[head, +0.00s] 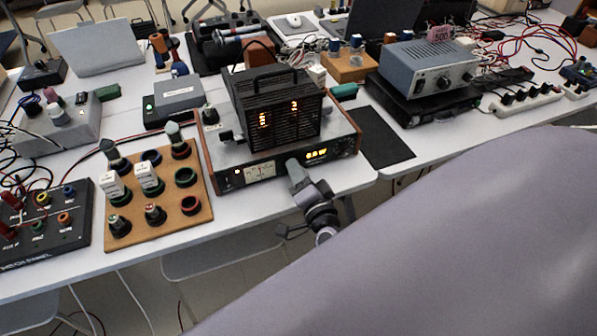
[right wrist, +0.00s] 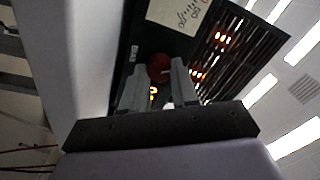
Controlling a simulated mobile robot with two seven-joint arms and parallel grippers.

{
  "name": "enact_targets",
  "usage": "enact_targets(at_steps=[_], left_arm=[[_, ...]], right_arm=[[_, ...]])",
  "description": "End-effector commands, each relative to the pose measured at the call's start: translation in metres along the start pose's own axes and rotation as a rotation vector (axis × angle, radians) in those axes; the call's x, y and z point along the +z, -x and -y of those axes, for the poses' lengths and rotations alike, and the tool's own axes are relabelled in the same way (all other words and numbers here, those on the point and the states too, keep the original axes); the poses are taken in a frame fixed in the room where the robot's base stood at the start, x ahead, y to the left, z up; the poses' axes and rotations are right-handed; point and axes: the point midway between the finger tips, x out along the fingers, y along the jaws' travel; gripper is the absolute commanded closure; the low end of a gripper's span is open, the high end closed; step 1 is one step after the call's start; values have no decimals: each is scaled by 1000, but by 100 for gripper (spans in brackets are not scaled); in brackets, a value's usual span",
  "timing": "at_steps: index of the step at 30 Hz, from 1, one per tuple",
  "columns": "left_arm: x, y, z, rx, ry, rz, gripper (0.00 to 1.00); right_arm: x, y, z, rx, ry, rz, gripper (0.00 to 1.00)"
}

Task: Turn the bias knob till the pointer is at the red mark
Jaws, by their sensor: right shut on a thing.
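The amplifier (head: 225,172) is a grey-topped unit with wooden sides, a black vented cage and glowing tubes. My right gripper (head: 296,168) is at its front panel, between the white meter (head: 261,172) and the lit orange display (head: 317,154). It hides the bias knob in the head view. In the right wrist view, a round dark-red knob (right wrist: 158,66) sits between the fingertips of this gripper (right wrist: 158,78), which is shut on it. A short pale line shows on the knob, perhaps its pointer. I cannot make out the red mark. My left gripper is not in view.
A wooden board (head: 160,221) with coloured ring sockets and plugs lies left of the amplifier. A black panel (head: 45,228) with cables is farther left. A dark mat (head: 384,140) and a grey-blue power supply (head: 428,66) are to the right. The table's front edge is close.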

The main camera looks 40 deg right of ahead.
Motion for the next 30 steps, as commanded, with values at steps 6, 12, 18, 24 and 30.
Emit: enact_targets(at_steps=[6, 12, 18, 24, 30], left_arm=[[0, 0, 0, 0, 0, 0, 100], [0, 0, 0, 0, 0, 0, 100], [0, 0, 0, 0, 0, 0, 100], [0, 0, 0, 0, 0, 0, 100], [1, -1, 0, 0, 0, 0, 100]], right_arm=[[1, 1, -1, 2, 1, 3, 100], [1, 0, -1, 1, 1, 2, 46], [0, 1, 0, 1, 1, 1, 46], [1, 15, -1, 3, 1, 2, 46], [1, 44, -2, 4, 2, 2, 46]])
